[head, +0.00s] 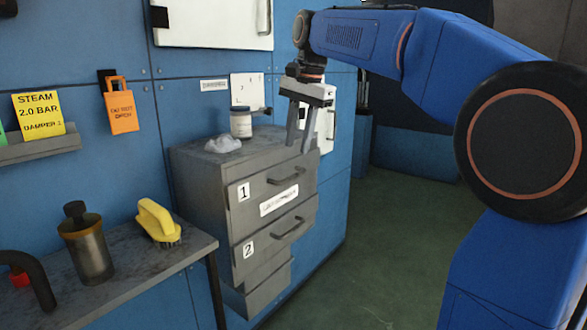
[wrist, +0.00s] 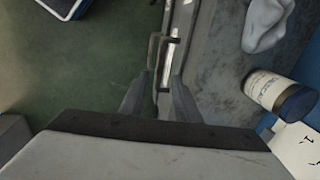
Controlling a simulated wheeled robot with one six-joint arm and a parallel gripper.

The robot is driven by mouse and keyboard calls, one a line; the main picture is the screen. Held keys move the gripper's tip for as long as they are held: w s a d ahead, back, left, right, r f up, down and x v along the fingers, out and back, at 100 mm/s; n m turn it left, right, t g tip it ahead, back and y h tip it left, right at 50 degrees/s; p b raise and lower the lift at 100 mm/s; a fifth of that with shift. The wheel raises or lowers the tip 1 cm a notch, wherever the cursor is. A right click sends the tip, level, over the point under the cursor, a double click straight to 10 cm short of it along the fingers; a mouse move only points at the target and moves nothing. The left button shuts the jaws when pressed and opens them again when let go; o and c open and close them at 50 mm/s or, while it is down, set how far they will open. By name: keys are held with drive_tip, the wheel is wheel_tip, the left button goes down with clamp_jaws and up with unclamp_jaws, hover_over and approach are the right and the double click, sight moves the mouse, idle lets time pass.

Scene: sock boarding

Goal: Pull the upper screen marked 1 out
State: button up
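The upper screen marked 1 (head: 262,191) is the grey top front of a grey cabinet, with a bar handle (head: 286,176) and a white label strip. In the wrist view, my gripper (wrist: 155,98) is open, and the upper handle (wrist: 153,52) shows just beyond and between the fingertips. Contact cannot be told.
A white-labelled jar (head: 241,123) and a crumpled pale cloth (head: 223,143) lie on the cabinet top (head: 190,158). A side bench (head: 140,262) at left holds a yellow brush (head: 158,221) and a metal can (head: 87,250). The green floor (head: 400,235) in front is clear.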

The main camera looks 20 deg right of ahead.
sight(294, 177)
drive_tip(key=f, duration=0.5)
drive_tip(key=w+a+f, duration=0.1)
drive_tip(key=f, duration=0.2)
drive_tip(key=shift+w+f, duration=0.1)
drive_tip(key=shift+f, duration=0.1)
clamp_jaws()
